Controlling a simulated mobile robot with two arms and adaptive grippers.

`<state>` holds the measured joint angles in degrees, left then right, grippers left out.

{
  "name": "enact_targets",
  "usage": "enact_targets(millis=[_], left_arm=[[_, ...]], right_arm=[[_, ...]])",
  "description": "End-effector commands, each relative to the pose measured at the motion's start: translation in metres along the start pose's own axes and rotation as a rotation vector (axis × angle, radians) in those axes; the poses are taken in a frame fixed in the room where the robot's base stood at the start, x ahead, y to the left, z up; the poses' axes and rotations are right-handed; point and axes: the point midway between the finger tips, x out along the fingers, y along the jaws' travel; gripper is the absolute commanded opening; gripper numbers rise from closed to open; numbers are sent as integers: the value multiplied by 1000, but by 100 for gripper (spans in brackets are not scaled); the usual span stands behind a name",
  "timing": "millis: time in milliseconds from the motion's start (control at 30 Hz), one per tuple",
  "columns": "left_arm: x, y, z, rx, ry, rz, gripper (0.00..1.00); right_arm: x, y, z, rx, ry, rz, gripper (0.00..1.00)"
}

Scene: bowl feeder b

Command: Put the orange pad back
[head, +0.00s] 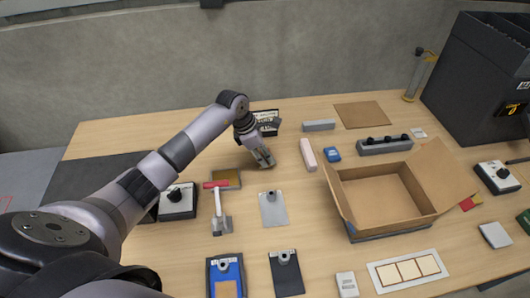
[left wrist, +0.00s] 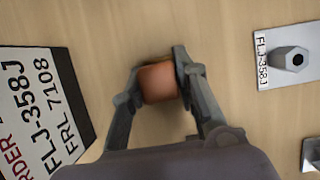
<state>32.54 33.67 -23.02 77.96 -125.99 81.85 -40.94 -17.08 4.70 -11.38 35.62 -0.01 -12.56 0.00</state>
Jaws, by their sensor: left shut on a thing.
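My left gripper (head: 264,159) is low over the middle of the table in the head view. In the left wrist view the left gripper (left wrist: 160,78) is shut on a small orange-brown block, the orange pad (left wrist: 158,83), with its fingers on either side. The pad is hidden or too small to make out in the head view. I cannot tell whether it touches the table. My right gripper is in no view.
A grey plate with a hex knob (left wrist: 290,62) lies to the right.

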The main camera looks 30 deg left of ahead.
Motion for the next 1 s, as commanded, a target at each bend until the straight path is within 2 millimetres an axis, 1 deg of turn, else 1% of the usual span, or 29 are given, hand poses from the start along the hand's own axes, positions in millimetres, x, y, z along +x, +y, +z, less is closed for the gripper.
enact_targets(millis=[133,267,300,567,600,867,967,1000], left_arm=[[-1,0,0,1,-1,1,0],[3,1,-1,1,-1,2,0],[2,1,-1,1,-1,2,29],[2,0,-1,1,-1,1,46],[2,0,-1,1,-1,1,48],[1,0,0,1,-1,1,48],[-2,0,2,1,-1,0,48],[-5,1,1,1,-1,3,48]], right_arm=[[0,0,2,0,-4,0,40],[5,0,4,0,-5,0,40],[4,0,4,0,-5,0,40],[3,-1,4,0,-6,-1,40],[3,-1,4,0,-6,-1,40],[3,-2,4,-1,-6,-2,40],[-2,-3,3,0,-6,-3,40],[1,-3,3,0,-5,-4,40]])
